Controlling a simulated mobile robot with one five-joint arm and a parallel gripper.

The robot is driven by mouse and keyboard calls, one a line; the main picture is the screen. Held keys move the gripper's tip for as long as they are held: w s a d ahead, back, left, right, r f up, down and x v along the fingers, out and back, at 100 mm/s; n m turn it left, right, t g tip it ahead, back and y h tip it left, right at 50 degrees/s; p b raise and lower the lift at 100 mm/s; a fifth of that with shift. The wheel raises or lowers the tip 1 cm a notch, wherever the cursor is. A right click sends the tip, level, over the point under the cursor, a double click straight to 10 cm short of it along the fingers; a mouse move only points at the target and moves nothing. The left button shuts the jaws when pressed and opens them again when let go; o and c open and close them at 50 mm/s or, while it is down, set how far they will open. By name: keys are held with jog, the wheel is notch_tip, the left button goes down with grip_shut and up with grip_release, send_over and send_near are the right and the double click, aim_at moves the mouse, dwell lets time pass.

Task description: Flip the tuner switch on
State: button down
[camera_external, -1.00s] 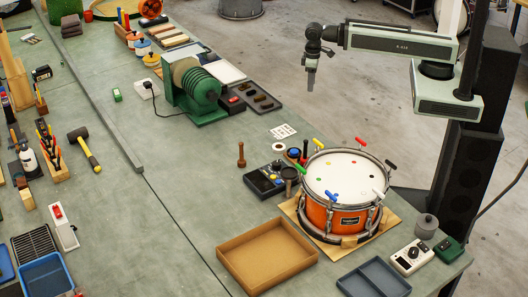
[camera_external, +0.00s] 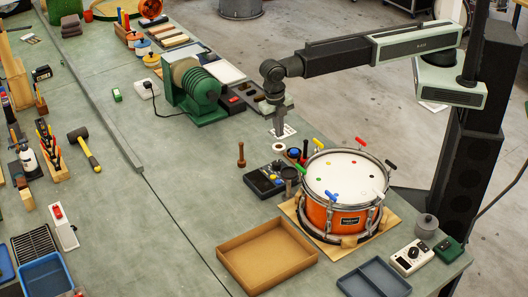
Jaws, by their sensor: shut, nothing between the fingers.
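Several boxes with controls are in view, and I cannot tell for certain which is the tuner. A white box with a dark dial (camera_external: 410,258) stands at the bench's front right corner, well apart from my gripper. A dark box with coloured buttons (camera_external: 262,186) lies left of the orange drum (camera_external: 350,219). A white strip with a red switch (camera_external: 63,229) lies far left. Switch positions are too small to read.
Coloured keys stand around the drum rim. A green grinder-like machine (camera_external: 200,92) is left of my gripper. A wooden peg (camera_external: 241,155), a brown tray (camera_external: 265,258) and a blue-grey tray (camera_external: 374,281) are on the bench. The bench's middle left is clear.

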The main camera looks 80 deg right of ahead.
jog(key=s+a+n, duration=0.1)
jog(key=s+a, duration=0.3)
jog(key=shift+s+a+r, duration=0.15)
jog(key=shift+a+r, duration=0.25)
jog(key=shift+f, duration=0.1)
jog(key=f+b, duration=0.9)
jog(key=s+d+f+b, duration=0.1)
jog(key=f+b, duration=0.3)
jog(key=shift+s+d+f, duration=0.1)
jog(key=shift+f, duration=0.25)
jog(key=shift+b, duration=0.3)
jog(key=shift+s+d+f, duration=0.1)
jog(key=shift+f, duration=0.1)
